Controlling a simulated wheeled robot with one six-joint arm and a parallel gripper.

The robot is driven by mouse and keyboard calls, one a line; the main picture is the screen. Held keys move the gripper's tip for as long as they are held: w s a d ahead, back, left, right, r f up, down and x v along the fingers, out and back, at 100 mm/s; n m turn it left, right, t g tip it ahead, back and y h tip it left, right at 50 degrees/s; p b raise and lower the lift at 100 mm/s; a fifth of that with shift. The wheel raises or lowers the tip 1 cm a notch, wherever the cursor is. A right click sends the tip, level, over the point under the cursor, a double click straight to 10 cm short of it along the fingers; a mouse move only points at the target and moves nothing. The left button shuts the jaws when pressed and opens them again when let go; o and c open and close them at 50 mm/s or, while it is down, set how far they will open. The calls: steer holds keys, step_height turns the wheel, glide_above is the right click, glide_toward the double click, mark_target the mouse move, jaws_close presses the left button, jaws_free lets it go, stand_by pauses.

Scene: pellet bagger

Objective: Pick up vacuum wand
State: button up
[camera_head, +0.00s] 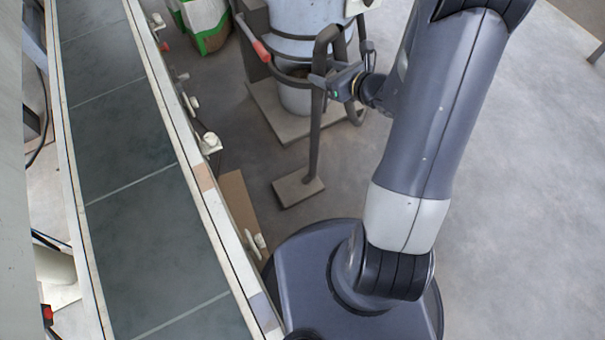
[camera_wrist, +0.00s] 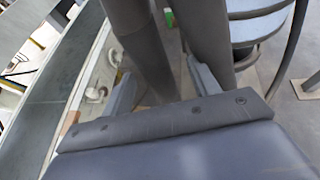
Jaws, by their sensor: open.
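The vacuum wand (camera_head: 315,135) is a dark grey tube standing upright, with a bent top and a flat floor nozzle (camera_head: 298,189) on the floor. My gripper (camera_head: 319,83) is at the upper part of the wand, coming from the right. In the wrist view my gripper (camera_wrist: 160,82) is open, with one finger at each side. A dark tube (camera_wrist: 138,42), which looks like the wand, runs down between the fingers. A second dark tube (camera_wrist: 208,35) is by the right finger. I cannot tell whether either finger touches the wand.
The grey vacuum canister (camera_head: 295,95) with hoops and a red-handled lever (camera_head: 262,50) stands behind the wand on a base. A conveyor (camera_head: 130,150) with knobs along its rail runs down the left. A green and white sack (camera_head: 205,22) is at the back. Floor on the right is clear.

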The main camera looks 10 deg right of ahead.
mark_target(313, 69)
steer(key=x, duration=0.2)
steer(key=b+x, duration=0.1)
steer(key=x, duration=0.2)
steer(key=shift+a, duration=0.35)
steer(key=shift+c, duration=0.6)
steer(key=c, duration=1)
